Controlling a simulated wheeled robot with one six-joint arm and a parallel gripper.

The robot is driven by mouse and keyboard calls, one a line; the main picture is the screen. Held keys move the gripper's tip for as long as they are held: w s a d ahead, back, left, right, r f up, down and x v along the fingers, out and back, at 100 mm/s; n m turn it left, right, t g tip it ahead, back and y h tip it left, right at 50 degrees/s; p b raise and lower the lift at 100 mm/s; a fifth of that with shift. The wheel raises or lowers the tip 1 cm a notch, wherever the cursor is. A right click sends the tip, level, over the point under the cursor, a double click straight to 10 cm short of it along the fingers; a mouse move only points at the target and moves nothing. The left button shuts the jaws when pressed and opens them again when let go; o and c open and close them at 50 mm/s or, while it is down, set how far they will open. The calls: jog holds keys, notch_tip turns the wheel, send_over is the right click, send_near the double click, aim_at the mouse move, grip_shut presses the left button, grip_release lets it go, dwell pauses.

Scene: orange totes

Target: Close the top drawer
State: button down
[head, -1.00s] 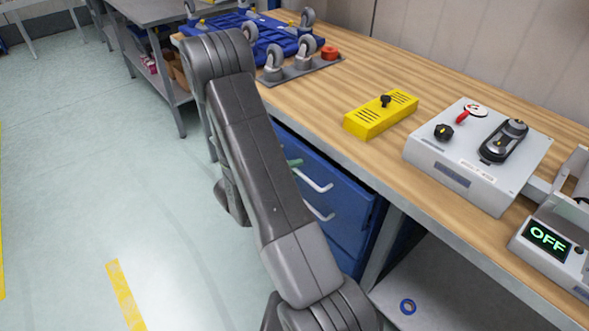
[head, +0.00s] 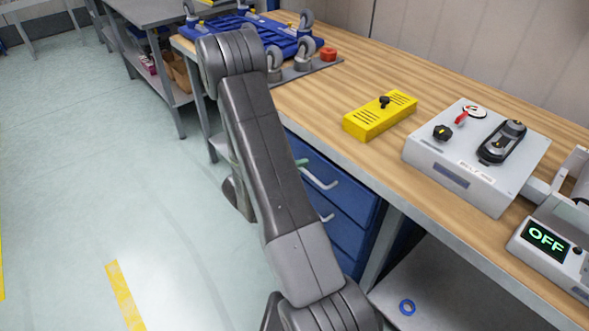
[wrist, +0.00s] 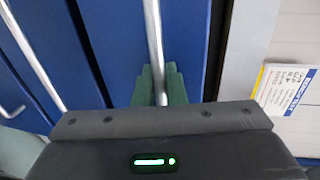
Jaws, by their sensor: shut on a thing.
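The top drawer (head: 350,191) is the blue front just under the workbench edge in the head view. It looks close to flush with the drawer below; any small gap is hard to tell. Its silver bar handle (head: 322,181) also shows in the wrist view (wrist: 154,35), running up the picture. My gripper (wrist: 160,88) has green fingers shut on that handle. In the head view only a bit of green finger shows at the handle's far end, and my arm hides the rest.
Lower blue drawers (head: 345,232) with handles sit below. The wooden workbench top (head: 340,95) carries a yellow box (head: 380,117), a grey switch box (head: 470,165) and an OFF display unit (head: 548,240). A blue ring (head: 407,307) lies on the lower shelf. The floor at left is clear.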

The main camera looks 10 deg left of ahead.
jog(key=shift+w+d, duration=0.3)
jog(key=shift+w, duration=0.1)
jog(key=c, duration=1.9)
grip_release()
jog(key=shift+o, duration=1.3)
jog(key=shift+w+d, duration=0.1)
jog(key=shift+d, duration=0.05)
jog(key=v, duration=1.3)
jog(key=shift+s+a+p, duration=0.25)
jog(key=shift+s+p, duration=0.05)
jog(key=shift+w+d, duration=0.1)
